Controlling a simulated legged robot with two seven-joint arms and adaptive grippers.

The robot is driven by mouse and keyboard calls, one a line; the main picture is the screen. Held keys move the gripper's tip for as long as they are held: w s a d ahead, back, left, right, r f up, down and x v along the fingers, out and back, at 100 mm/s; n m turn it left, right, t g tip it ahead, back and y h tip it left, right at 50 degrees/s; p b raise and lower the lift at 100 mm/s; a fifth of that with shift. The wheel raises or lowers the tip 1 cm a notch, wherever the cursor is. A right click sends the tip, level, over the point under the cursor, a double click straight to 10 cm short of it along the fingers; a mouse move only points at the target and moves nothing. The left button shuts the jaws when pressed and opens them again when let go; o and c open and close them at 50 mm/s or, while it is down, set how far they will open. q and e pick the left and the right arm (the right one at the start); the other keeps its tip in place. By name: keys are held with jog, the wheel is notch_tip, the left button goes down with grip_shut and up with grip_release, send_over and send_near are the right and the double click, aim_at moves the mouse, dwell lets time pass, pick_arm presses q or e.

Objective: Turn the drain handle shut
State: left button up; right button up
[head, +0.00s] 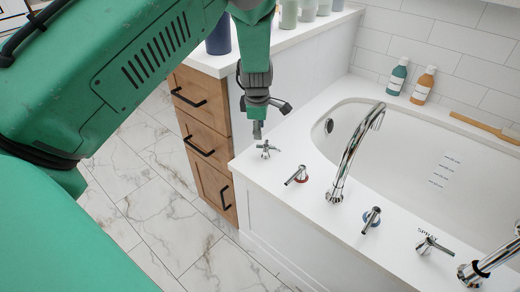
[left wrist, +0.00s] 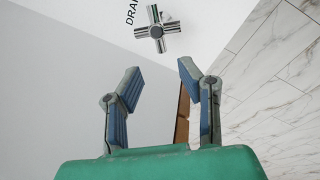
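The drain handle is a small chrome cross-shaped handle (head: 267,149) on the white tub deck, at the deck's near left corner in the head view. In the left wrist view the cross handle (left wrist: 157,31) sits at the top beside partly cut-off "DRAI" lettering. My left gripper (head: 260,119) hangs just above and behind the handle in the head view. In the left wrist view its two blue-padded fingers (left wrist: 160,79) are spread apart with nothing between them, and the handle lies beyond the tips, apart from them. My right gripper is not in view.
Along the deck stand a red-ringed lever (head: 297,175), a tall curved spout (head: 352,155), a blue-ringed lever (head: 371,220) and another lever (head: 432,245). A wooden drawer cabinet (head: 205,140) stands left of the tub. Two bottles (head: 397,77) (head: 422,86) stand at the back rim.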

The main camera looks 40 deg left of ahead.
aim_at(260, 147)
pick_arm(q)
jog(key=f, duration=0.3)
jog(key=w+f+b, duration=0.1)
jog(key=f, duration=0.2)
jog(key=a+f+b, duration=0.1)
jog(key=f, duration=0.2)
jog(key=shift+w+f, duration=0.25)
jog(key=shift+w, duration=0.1)
